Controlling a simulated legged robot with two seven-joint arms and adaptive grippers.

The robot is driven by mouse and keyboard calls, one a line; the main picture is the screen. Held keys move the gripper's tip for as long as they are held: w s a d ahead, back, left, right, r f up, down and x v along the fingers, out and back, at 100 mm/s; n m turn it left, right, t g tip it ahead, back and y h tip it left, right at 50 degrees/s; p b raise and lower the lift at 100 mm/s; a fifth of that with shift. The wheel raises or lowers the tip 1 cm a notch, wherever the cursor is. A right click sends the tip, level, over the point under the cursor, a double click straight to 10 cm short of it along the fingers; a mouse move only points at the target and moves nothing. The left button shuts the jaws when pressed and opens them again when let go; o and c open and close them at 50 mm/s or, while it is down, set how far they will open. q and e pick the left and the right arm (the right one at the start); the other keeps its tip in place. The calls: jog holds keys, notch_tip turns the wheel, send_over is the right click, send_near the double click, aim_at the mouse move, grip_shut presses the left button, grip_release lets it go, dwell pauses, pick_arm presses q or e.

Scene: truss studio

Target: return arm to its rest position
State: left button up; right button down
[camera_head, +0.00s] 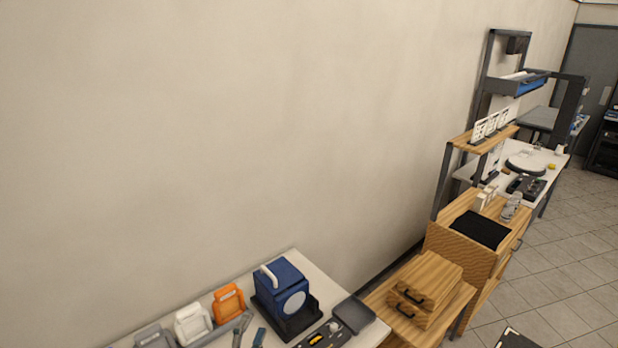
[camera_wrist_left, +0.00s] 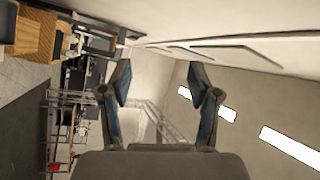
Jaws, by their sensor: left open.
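My left gripper (camera_wrist_left: 160,78) shows in the left wrist view with its two blue-padded fingers spread wide apart. Nothing is between the fingers, and they touch nothing. The wrist view is turned on its side and looks past the fingers into the room, with a bare wall on one side and shelving on the other. I cannot make out either gripper in the head view.
In the head view, a white table (camera_head: 352,286) at the bottom holds a blue machine (camera_head: 281,288), an orange holder (camera_head: 228,303) and a white holder (camera_head: 192,324). A wooden drawer box (camera_head: 430,280) and a wooden cabinet (camera_head: 461,254) stand to the right. Tiled floor (camera_head: 572,258) is open at far right.

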pick_arm(q)
jog(key=s+a+f+n+g+y, duration=0.4)
jog(key=s+f+n, duration=0.15)
jog(key=f, duration=0.35)
jog(key=s+a+f+n+g+y, duration=0.35)
jog(key=s+f+n, duration=0.2)
jog(key=f, duration=0.25)
jog(key=s+f+n+g, duration=0.1)
jog(key=s+f+g, duration=0.2)
jog(key=s, duration=0.3)
jog(key=s+f+n+g+h, duration=0.1)
jog(key=s+f+n+g, duration=0.15)
jog(key=s, duration=0.35)
jog(key=s+f+n+g, duration=0.1)
jog(key=s+f+g, duration=0.25)
jog(key=s, duration=0.35)
notch_tip(320, 180, down, 35)
jog(key=s+b, duration=0.2)
jog(key=b, duration=0.4)
jog(key=s+a+f+g+b, duration=0.2)
jog(key=s+a+f+b, duration=0.1)
jog(key=s+f, duration=1.4)
jog(key=shift+a+f+m+b, duration=0.15)
jog(key=shift+f+m+b, duration=0.3)
jog(key=shift+b, duration=0.05)
pick_arm(e)
notch_tip(320, 180, down, 10)
jog(key=a, duration=0.1)
jog(key=shift+s, duration=0.2)
